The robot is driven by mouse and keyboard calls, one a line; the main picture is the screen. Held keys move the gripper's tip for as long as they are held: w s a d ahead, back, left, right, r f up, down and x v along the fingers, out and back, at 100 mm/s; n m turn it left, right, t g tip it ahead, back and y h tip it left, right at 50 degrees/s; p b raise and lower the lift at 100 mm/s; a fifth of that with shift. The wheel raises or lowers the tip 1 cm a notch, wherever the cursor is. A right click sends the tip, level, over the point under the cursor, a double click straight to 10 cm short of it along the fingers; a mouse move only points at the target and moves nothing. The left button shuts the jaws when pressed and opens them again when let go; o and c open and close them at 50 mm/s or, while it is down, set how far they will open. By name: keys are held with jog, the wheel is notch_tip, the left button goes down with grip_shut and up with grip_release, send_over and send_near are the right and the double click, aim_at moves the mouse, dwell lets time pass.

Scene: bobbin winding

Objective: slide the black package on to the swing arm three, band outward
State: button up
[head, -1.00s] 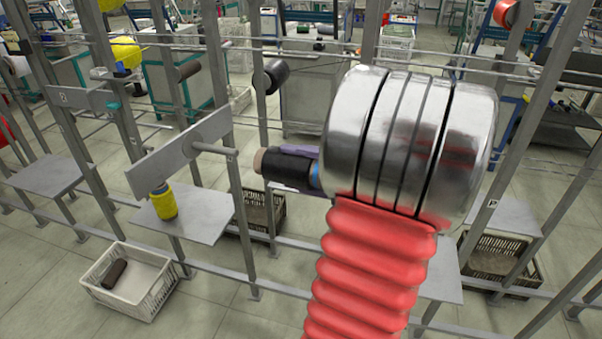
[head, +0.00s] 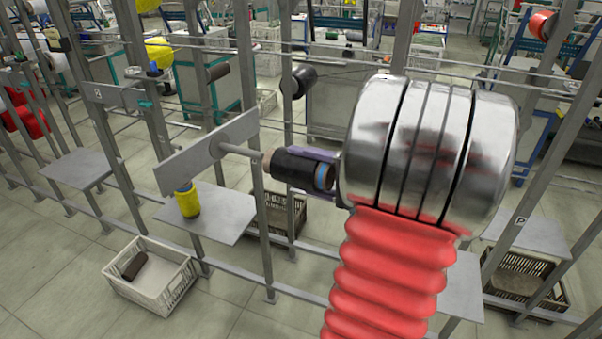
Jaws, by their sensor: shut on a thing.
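The black package (head: 297,171) is a dark roll with a brown core end at its left and a blue band (head: 321,177) near its right end. My gripper (head: 308,163) is shut on it; a purple finger shows along its far upper side, and my wrist hides the rest. The swing arm (head: 207,152) is a grey plate with a round peg (head: 240,151) pointing right. The peg's tip meets the package's core end in the picture; I cannot tell whether it is inside the bore. The band faces away from the plate. I cannot read a number on the arm.
A white crate (head: 150,291) with a brown roll sits on the floor. A frame post (head: 262,220) rises just below the peg. Another dark roll (head: 298,82) hangs behind.

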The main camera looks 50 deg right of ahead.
jog(key=shift+w, duration=0.15)
send_near(249, 155)
jog(key=shift+w+d+f, duration=0.3)
jog(key=shift+d+f, duration=0.15)
jog(key=shift+f, duration=0.05)
dwell(0.7)
jog(key=shift+x, duration=3)
jog(key=shift+w, duration=0.1)
jog(key=shift+x, duration=2.15)
jog(key=shift+f, duration=0.45)
